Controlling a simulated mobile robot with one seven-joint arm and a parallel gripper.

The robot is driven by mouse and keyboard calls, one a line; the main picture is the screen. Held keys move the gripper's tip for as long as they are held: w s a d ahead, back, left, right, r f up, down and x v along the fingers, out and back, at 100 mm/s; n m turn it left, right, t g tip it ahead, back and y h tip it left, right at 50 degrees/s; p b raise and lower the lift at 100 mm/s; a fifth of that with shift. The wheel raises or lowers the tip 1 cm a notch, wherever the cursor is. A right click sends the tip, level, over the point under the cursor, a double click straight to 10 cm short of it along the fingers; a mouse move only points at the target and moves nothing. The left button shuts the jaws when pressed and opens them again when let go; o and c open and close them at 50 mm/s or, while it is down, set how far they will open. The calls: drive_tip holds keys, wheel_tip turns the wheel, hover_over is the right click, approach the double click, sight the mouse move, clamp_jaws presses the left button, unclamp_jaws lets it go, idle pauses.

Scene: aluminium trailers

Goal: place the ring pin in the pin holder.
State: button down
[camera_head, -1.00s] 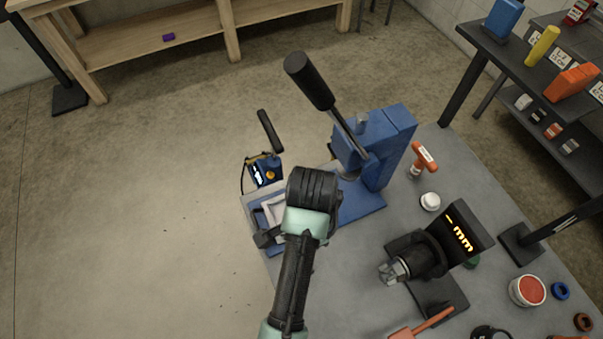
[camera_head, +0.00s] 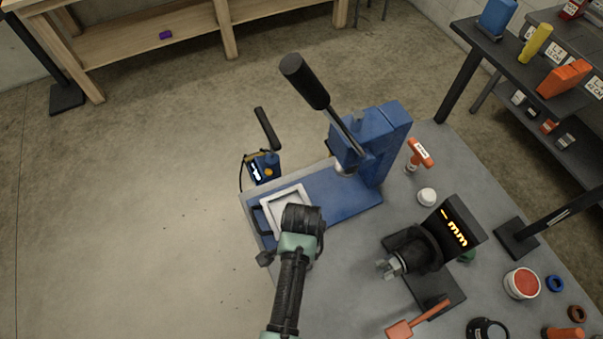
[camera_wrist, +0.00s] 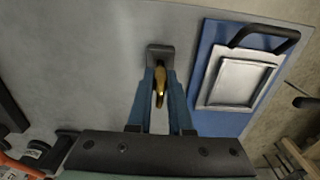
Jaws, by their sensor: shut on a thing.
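My gripper (camera_wrist: 160,82) is shut on a small brass-coloured piece (camera_wrist: 160,86), apparently the ring pin, between its two blue fingers in the wrist view. A small dark block (camera_wrist: 160,54), apparently the pin holder, lies just beyond the fingertips on the grey table. It also shows left of my wrist in the head view (camera_head: 265,258), near the corner of the blue press base. The pin's lower end is hard to make out, and I cannot tell whether it touches the block. In the head view my wrist hides the fingers and pin.
The blue press base (camera_head: 345,195) with a pale frame (camera_head: 278,203) and black handle is beside my gripper. The press's lever (camera_head: 305,82) rises behind. A black gauge (camera_head: 440,235) stands to the right. Bare table lies between the gauge and my arm.

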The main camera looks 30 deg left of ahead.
drive_tip(key=shift+f, duration=0.15)
drive_tip(key=c, duration=0.8)
unclamp_jaws()
wheel_tip(320, 180, up, 12)
drive_tip(key=shift+r+b, duration=0.25)
drive_tip(key=shift+b, duration=0.1)
